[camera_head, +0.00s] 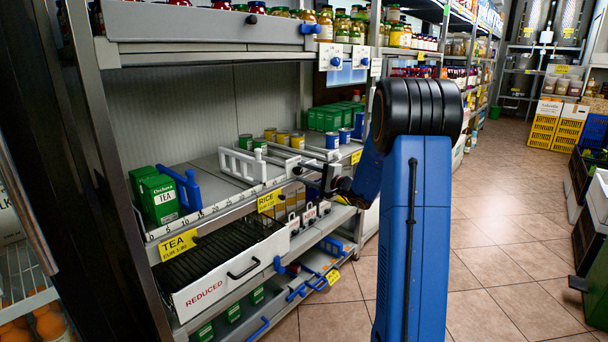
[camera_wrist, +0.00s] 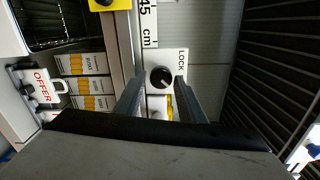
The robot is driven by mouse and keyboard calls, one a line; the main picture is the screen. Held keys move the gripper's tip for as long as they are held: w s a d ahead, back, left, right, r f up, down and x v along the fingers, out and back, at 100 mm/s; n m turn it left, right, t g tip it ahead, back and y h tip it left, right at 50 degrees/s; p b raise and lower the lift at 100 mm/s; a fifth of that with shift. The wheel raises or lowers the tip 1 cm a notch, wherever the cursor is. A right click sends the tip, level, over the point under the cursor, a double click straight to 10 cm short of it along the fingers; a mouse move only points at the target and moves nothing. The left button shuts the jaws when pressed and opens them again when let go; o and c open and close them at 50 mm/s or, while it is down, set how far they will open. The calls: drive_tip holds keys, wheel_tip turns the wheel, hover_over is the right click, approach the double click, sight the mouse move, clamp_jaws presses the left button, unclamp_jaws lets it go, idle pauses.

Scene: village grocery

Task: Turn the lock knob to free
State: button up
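The lock knob (camera_wrist: 161,77) is round and black with a pale pointer mark, on a white plate (camera_wrist: 181,62) marked LOCK in the wrist view. The mark seems to point to the lower right of the picture. My gripper (camera_wrist: 157,82) is open, with one finger on each side of the knob in the picture. I cannot tell whether the fingers touch it or how far off it is. In the head view my gripper (camera_head: 331,180) is at the front edge of the middle shelf, and I cannot make out the knob there.
A scale strip (camera_wrist: 148,25) runs beside the lock plate. A white OFFER tag (camera_wrist: 42,88) and boxes (camera_wrist: 88,84) are at left. In the head view, green tea boxes (camera_head: 160,196) and a white divider (camera_head: 241,164) stand on the shelf. The tiled floor (camera_head: 500,250) at right is clear.

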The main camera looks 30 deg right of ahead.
drive_tip(key=shift+o, duration=0.6)
drive_tip(key=shift+s+d, duration=0.1)
drive_tip(key=shift+s, duration=0.1)
drive_tip(key=v, duration=1.7)
drive_tip(key=shift+r, duration=0.1)
